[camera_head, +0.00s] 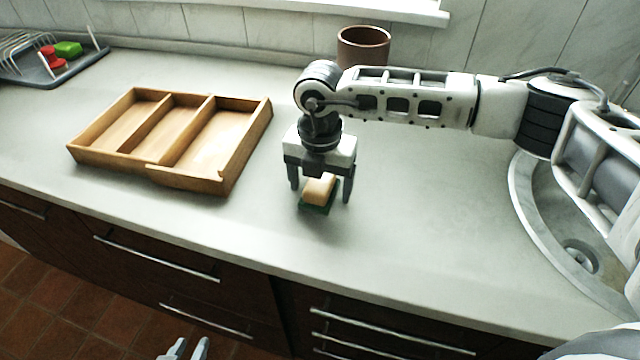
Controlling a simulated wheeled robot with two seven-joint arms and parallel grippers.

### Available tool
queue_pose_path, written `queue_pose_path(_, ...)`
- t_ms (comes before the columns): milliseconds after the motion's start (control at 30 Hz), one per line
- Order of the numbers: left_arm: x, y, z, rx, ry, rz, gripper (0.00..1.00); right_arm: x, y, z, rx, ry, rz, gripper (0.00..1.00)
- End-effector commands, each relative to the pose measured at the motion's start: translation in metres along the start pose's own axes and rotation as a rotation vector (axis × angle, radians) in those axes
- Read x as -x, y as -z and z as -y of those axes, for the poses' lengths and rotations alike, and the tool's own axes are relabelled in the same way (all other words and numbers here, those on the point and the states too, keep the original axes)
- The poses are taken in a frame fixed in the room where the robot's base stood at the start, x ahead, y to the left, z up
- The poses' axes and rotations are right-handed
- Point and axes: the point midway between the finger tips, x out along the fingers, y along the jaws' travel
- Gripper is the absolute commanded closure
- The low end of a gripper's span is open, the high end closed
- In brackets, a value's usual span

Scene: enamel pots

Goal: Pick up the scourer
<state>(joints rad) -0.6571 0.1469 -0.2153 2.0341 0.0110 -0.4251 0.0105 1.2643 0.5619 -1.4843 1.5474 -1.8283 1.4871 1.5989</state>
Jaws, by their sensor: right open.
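The scourer (319,189) is a small block with a tan top and a dark green underside. It lies on the grey worktop in the middle of the camera_head view. My right gripper (320,194) points down over it, open, with one finger on each side.
A wooden tray (190,182) with three compartments stands empty to the left. A brown pot (363,45) stands behind my right arm. A round sink (524,200) is at the right. A dish rack (50,77) with red and green things is at the far left.

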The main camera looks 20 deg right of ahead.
Motion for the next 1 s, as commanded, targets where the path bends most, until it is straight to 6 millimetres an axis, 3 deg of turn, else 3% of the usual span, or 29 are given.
queue_pose_path(167, -0.001, 0.000, -0.001, 0.006, 0.001, -0.001, 0.73, 0.000, 0.000, 0.000, 0.001, 0.000, 0.000, 0.22)
queue_pose_path(333, -0.001, 0.000, 0.000, 0.006, 0.002, 0.002, 0.73, 0.000, 0.000, 0.000, 0.001, 0.000, 0.000, 0.69)
queue_pose_path(767, -0.001, -0.003, 0.000, 0.003, 0.001, 0.007, 0.73, 0.006, 0.000, -0.001, 0.000, -0.002, 0.000, 0.71)
queue_pose_path(1000, -0.001, -0.009, 0.000, 0.002, 0.000, 0.014, 0.73, 0.037, 0.005, -0.004, 0.005, -0.005, 0.001, 0.71)
